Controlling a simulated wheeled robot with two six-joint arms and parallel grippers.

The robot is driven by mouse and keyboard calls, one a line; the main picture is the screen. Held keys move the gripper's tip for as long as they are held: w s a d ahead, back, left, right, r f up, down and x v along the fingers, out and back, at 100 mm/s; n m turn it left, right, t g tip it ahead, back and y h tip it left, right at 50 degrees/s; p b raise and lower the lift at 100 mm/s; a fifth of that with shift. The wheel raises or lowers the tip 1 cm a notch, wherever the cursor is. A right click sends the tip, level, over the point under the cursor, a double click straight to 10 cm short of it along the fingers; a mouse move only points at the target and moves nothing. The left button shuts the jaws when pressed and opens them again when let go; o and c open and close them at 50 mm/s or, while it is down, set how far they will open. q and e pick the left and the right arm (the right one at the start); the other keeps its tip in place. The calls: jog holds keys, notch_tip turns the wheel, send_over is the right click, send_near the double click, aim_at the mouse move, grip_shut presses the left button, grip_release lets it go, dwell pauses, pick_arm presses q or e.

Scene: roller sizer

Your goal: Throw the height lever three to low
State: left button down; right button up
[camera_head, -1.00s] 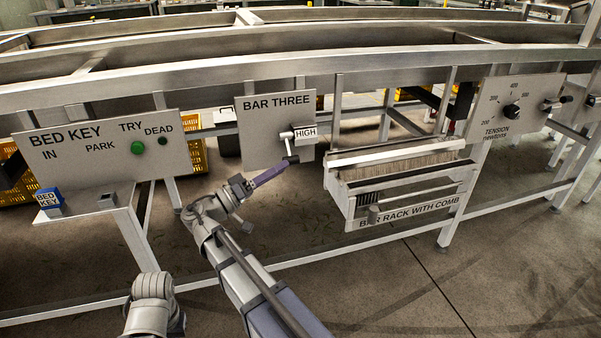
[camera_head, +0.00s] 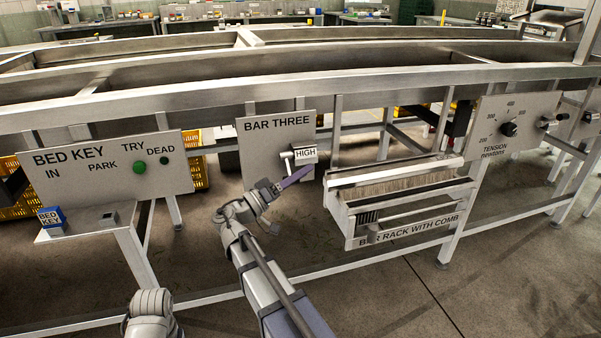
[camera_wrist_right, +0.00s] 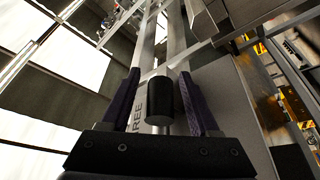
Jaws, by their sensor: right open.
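The height lever three (camera_head: 287,156) sticks out of the grey BAR THREE panel (camera_head: 262,142) in the head view. A block marked HIGH (camera_head: 305,154) is beside it. My right gripper (camera_head: 297,177), with purple fingers, is just below the lever and HIGH block. In the right wrist view, its two fingers (camera_wrist_right: 162,80) are apart, and a black cylindrical grip (camera_wrist_right: 160,100) appears between them with gaps on both sides. Whether either finger touches it, I cannot tell. My left gripper is outside the head view.
The bar rack with comb (camera_head: 405,205) stands close to the right of my right gripper. The BED KEY panel (camera_head: 105,168) is to the left, with a blue key block (camera_head: 52,218) on a ledge. Metal frame rails run above. Open floor lies in front.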

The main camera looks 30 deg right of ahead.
grip_shut()
dwell(0.6)
dwell(0.9)
